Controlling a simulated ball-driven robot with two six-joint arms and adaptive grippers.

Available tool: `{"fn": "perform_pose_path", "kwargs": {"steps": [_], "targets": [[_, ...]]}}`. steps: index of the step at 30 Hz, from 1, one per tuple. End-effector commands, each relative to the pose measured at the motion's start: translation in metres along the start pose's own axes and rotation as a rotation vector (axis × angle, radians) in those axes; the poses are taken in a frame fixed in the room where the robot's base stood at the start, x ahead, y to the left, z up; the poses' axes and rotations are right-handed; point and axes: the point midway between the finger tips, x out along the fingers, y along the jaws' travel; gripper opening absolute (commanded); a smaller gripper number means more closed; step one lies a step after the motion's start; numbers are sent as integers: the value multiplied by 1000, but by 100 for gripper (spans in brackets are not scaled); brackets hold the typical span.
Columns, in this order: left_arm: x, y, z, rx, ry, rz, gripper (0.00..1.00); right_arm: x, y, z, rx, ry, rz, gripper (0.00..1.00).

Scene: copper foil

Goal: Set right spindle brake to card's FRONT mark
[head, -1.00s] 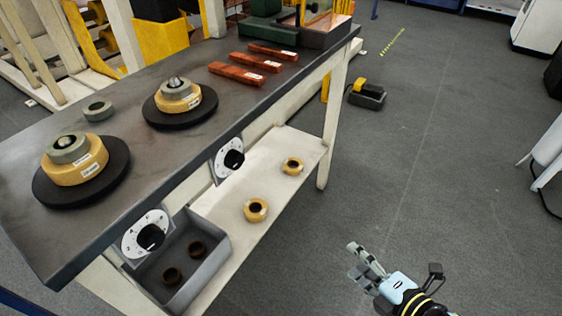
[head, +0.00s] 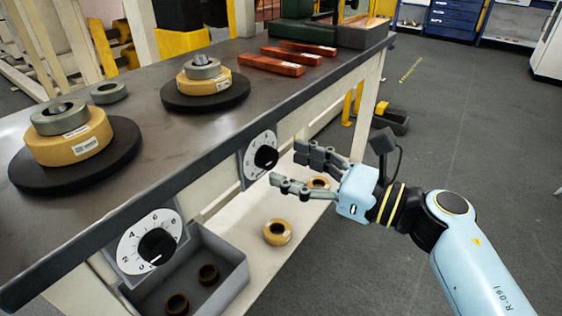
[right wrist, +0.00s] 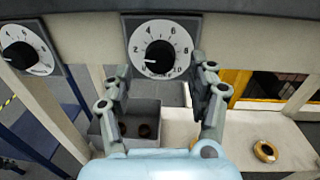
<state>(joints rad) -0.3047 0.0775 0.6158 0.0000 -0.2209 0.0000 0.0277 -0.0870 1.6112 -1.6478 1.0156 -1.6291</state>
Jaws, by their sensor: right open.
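Two numbered brake dials with black knobs sit on the table's front face: the right dial (head: 262,157) and the left dial (head: 150,243). In the right wrist view one dial (right wrist: 158,50) is centred beyond the fingers, its short white pointer line low on the left near the 2. My right gripper (head: 292,168) is open and empty, just right of the right dial and apart from it; its fingers also show in the right wrist view (right wrist: 163,88). The right spindle (head: 205,88) carries a tan roll with a grey ring on a black disc. Its label is too small to read.
The left spindle (head: 70,140) holds a similar roll. A loose grey ring (head: 109,93) and several red bars (head: 270,64) lie on the tabletop. A grey bin (head: 225,265) with two dark rings and tan rolls (head: 278,232) are on the lower shelf.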

Motion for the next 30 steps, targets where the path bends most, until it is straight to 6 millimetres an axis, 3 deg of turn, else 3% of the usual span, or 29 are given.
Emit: {"fn": "perform_pose_path", "kwargs": {"steps": [6,16,28,30], "targets": [[2,-4,-18,1,27,-4,73,25,0,0,0,0,-1,59],[2,-3,-6,1,8,-4,73,28,0,-1,0,1,-1,58],[2,-2,-4,1,5,-2,73,28,0,-1,1,1,-1,6],[2,-2,-4,1,6,-2,73,28,0,-1,1,1,-1,4]]}}
